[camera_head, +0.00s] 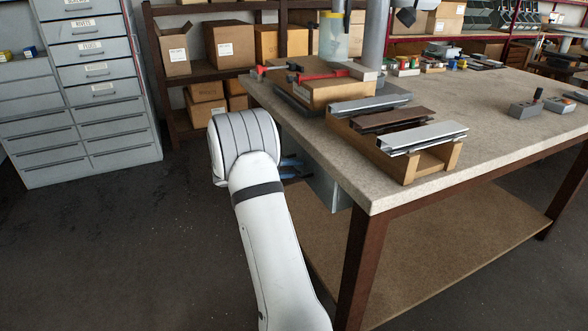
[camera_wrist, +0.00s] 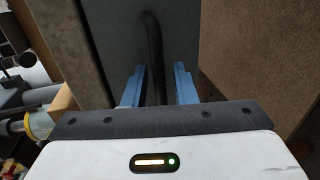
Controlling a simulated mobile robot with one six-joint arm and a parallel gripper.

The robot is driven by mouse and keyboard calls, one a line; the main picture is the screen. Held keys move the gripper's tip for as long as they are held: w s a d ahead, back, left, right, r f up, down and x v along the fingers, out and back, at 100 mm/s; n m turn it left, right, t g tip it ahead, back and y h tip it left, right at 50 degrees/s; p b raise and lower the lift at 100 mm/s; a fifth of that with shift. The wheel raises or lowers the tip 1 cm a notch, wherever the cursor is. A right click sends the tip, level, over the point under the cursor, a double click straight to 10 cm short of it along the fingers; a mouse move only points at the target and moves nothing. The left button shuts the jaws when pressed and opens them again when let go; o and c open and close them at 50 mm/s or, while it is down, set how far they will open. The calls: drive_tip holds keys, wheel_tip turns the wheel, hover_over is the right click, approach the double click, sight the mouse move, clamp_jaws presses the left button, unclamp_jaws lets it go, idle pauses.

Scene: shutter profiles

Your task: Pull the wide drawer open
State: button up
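The grey drawer front (camera_wrist: 110,40) fills the upper middle of the wrist view. A dark bar handle (camera_wrist: 153,50) runs along it. My gripper (camera_wrist: 159,72) has its two blue fingers on either side of the handle, with visible space between the fingers and the bar, so it looks open around it. In the head view, the grey drawer unit (camera_head: 328,188) hangs under the workbench top. My gripper's blue fingers (camera_head: 291,166) show beside it, partly hidden behind my white arm. The handle is hidden there, and I cannot tell whether the drawer is ajar.
The workbench (camera_head: 500,130) carries metal profiles on a wooden stand (camera_head: 400,160) and red clamps (camera_head: 320,76). Its lower shelf (camera_head: 440,240) is bare. A grey drawer cabinet (camera_head: 95,75) stands at left. Dark floor (camera_head: 110,250) lies free left of my arm.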

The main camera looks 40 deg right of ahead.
clamp_jaws()
idle(0.3)
